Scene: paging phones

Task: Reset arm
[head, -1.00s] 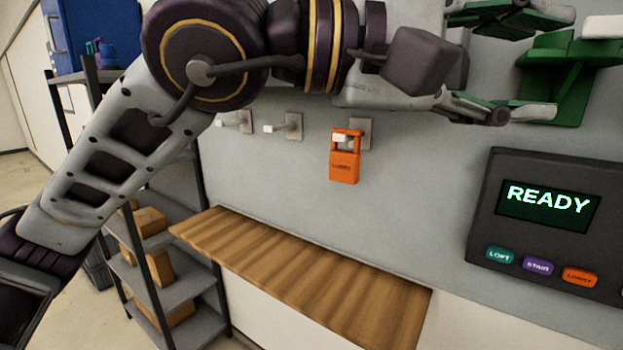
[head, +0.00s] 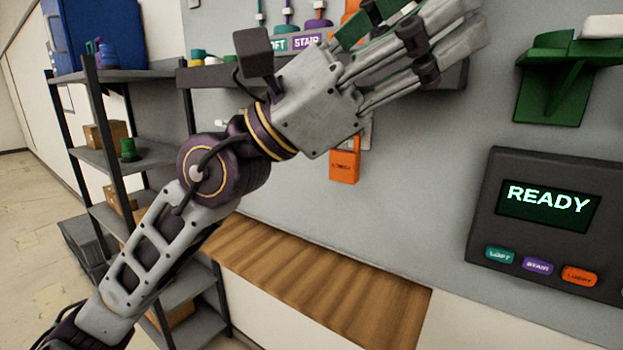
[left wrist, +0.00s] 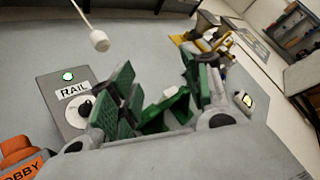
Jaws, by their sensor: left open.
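My left gripper (head: 440,40) is raised across the upper middle of the head view, its fingers pointing up and right. It is open and appears empty. In the left wrist view its green-padded fingers (left wrist: 165,95) are spread apart, with a green wall bracket (left wrist: 168,112) seen between them. The green bracket (head: 555,85) is on the wall to the right of the gripper in the head view. My right gripper is in neither view.
An orange tag (head: 345,168) hangs on the wall below my gripper. A dark panel (head: 550,162) reading READY is at right. A wooden ledge (head: 330,285) lies below and a shelf rack (head: 105,160) stands left. Behind the hand are LOFT and STAIR units; a RAIL box (left wrist: 68,110) shows too.

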